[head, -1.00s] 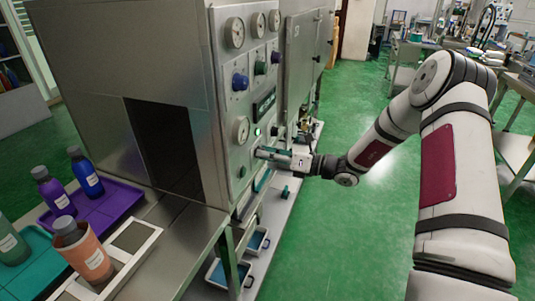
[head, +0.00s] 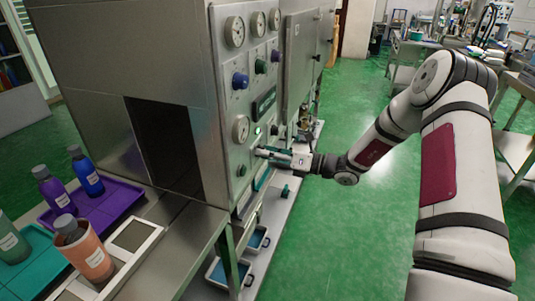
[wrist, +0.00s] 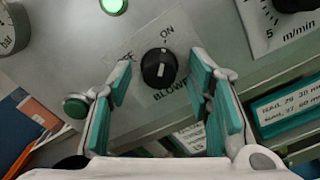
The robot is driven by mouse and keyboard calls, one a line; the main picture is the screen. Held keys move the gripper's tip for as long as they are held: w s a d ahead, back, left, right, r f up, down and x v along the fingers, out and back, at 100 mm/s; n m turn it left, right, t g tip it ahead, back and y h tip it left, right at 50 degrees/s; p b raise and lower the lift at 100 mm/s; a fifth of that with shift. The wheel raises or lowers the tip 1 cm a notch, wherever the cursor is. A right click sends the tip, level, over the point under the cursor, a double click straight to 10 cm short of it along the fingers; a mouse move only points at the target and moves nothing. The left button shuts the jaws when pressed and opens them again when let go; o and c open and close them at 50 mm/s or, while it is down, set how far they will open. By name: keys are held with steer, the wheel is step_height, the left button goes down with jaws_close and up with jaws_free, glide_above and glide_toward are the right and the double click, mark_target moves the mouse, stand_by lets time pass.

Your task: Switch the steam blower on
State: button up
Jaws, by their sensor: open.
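The blower switch is a round black knob (wrist: 158,68) with a white mark, on the grey panel, labelled OFF to its upper left, ON above and BLOWER below. Its white mark looks roughly upright in the wrist view; I cannot tell for sure which label it points to. My gripper (wrist: 161,61) is open, with its teal-padded fingers on either side of the knob and visible gaps to it. In the head view my gripper (head: 265,153) is at the machine's front panel and hides the knob. Contact with the panel cannot be told.
A lit green lamp (wrist: 113,4) is above left of the knob. Trays with bottles (head: 90,252) stand at left. The green floor (head: 345,235) is open.

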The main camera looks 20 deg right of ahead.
steer(key=v, duration=1.2)
steer(key=s+a+r+n+g+h, duration=0.5)
steer(key=s+a+r+n+g, duration=0.55)
steer(key=s+a+n, duration=0.5)
steer(key=s+d+r+n+t+h, duration=0.1)
steer(key=s+d+r+n+h, duration=0.1)
steer(key=s+n, duration=0.3)
steer(key=s+d+r+n+t+h+p, duration=0.1)
steer(key=s+d+r+n+h, duration=0.1)
steer(key=s+n, duration=0.4)
steer(key=s+d+r+n+t+h, duration=0.2)
steer(key=s+r+n+h, duration=0.2)
steer(key=s, duration=0.4)
steer(key=shift+d+n+h+p, duration=0.35)
steer(key=shift+n+h, duration=0.3)
steer(key=shift+h, duration=0.15)
